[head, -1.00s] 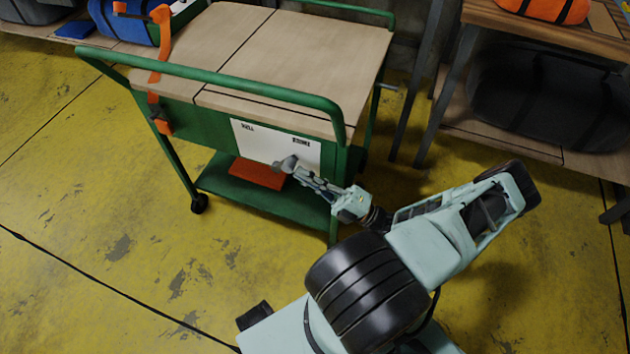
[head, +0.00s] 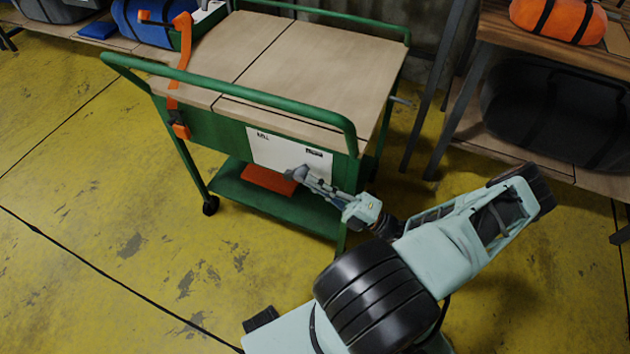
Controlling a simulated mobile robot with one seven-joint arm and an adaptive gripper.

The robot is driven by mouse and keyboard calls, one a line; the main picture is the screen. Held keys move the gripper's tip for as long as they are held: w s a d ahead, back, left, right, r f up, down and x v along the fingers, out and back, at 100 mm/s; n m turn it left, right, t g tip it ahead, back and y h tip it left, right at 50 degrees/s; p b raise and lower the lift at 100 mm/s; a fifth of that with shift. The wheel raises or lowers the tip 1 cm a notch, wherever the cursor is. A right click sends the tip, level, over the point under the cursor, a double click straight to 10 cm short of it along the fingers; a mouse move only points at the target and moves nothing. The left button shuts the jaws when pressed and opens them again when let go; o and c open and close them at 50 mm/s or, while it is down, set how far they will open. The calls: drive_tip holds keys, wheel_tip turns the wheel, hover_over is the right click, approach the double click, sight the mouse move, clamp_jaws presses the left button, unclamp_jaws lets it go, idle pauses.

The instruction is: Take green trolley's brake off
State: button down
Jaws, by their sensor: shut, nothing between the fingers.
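The green trolley (head: 228,128) stands on the yellow floor, with a wooden top and a green push rail. A white panel with small dark lettering (head: 272,148) is on its near side; the words are too small to read surely. Below the panel, an orange-red flat piece (head: 266,179) shows over the lower green shelf. I cannot tell which part is the brake. My gripper (head: 297,173) is shut and empty, in front of the panel's lower edge and beside the orange-red piece, partly covering both. I cannot tell whether it touches either. One black caster (head: 211,206) shows at the left.
An orange strap-like piece (head: 182,75) hangs over the trolley's left end. At right, a wooden shelf unit holds an orange bag (head: 560,18) above and a dark bag (head: 550,115) below. The floor at the left front is clear.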

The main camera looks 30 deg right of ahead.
sight(300, 172)
drive_tip(key=shift+r, duration=0.25)
drive_tip(key=r+g+h+p, duration=0.1)
drive_tip(key=p, duration=0.2)
drive_tip(key=w+a+r+g+h+p, duration=0.1)
drive_tip(key=p, duration=0.2)
drive_tip(key=w+r+g+h+p, duration=0.1)
drive_tip(key=p, duration=0.3)
drive_tip(key=shift+w+a+r+g, duration=0.15)
drive_tip(key=shift+a+r+g, duration=0.05)
drive_tip(key=shift+a+g, duration=0.2)
drive_tip(key=shift+w+a+p, duration=0.25)
drive_tip(key=shift+w+p, duration=0.05)
drive_tip(key=shift+w+r, duration=0.1)
